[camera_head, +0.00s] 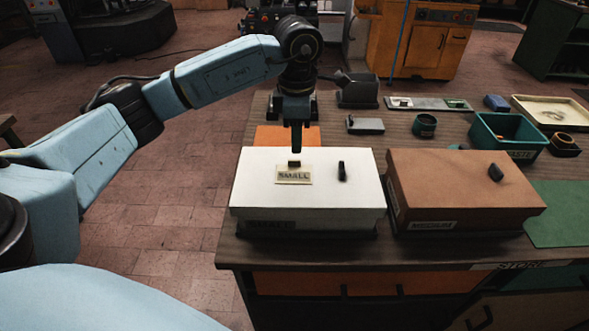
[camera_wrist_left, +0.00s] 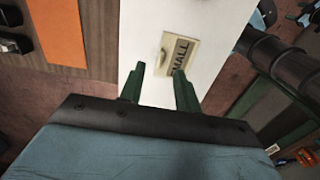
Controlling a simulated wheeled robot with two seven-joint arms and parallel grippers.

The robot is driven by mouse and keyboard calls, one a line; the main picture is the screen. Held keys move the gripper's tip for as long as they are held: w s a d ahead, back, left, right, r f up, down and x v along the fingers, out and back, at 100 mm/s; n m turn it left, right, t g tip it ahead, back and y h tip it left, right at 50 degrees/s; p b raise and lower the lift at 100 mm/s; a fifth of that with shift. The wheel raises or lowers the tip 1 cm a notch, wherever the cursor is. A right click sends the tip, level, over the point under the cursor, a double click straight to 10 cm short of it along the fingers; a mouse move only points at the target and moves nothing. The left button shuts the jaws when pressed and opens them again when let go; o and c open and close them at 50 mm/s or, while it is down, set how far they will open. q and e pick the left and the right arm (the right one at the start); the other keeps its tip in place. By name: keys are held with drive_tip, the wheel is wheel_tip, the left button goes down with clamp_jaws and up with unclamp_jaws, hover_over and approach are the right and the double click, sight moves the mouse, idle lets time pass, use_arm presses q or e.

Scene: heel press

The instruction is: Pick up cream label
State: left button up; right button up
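My left gripper (camera_head: 296,150) points down above the white box, just behind the label in the head view. In the left wrist view its two green fingers (camera_wrist_left: 158,72) stand apart with nothing between them. My right gripper is in neither view.
A brown box (camera_head: 460,182) marked MEDIUM stands to the right, with a dark knob on it. A dark knob (camera_head: 342,171) stands on the white lid beside the label. A teal bin (camera_head: 508,133) and small parts are behind. An orange mat (camera_head: 275,137) lies behind the white box.

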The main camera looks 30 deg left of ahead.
sight(296, 160)
use_arm(q)
drive_tip(key=shift+s+f, duration=0.1)
drive_tip(key=shift+f, duration=0.55)
wheel_tip(296, 160, down, 4)
drive_tip(key=shift+r+p, duration=0.2)
drive_tip(key=shift+p, duration=0.2)
drive_tip(key=shift+f, duration=0.3)
drive_tip(key=shift+c, duration=0.3)
clamp_jaws()
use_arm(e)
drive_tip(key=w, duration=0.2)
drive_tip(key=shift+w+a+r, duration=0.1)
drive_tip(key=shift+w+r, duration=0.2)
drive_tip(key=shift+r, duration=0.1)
